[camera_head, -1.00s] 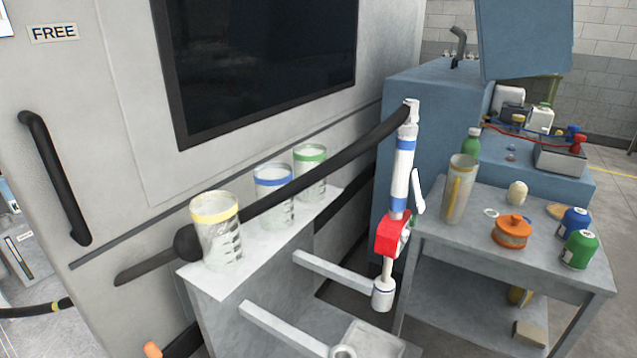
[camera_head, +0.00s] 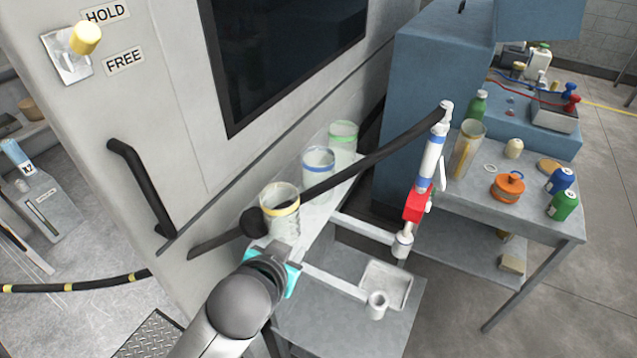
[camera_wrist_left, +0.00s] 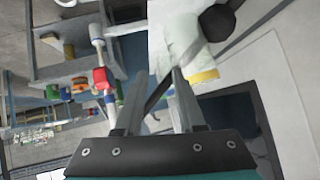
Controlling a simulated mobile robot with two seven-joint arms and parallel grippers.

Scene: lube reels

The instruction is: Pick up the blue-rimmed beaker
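The blue-rimmed beaker (camera_head: 318,163) stands upright on a narrow pale shelf, the middle one of three clear beakers. A black hose passes close in front of its lower part. The yellow-rimmed beaker (camera_head: 281,222) is nearer and the green-rimmed one (camera_head: 343,138) farther. My left gripper (camera_head: 272,262) is just below and in front of the yellow-rimmed beaker; its fingers are hard to make out there. In the left wrist view its fingers (camera_wrist_left: 158,75) are apart with nothing clearly held, beside the yellow-rimmed beaker (camera_wrist_left: 203,77). I cannot make out the blue-rimmed beaker there. My right gripper is not in view.
Two pale bars and a tray (camera_head: 387,283) lie right of the shelf. A grey table (camera_head: 470,205) with bottles stands farther right.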

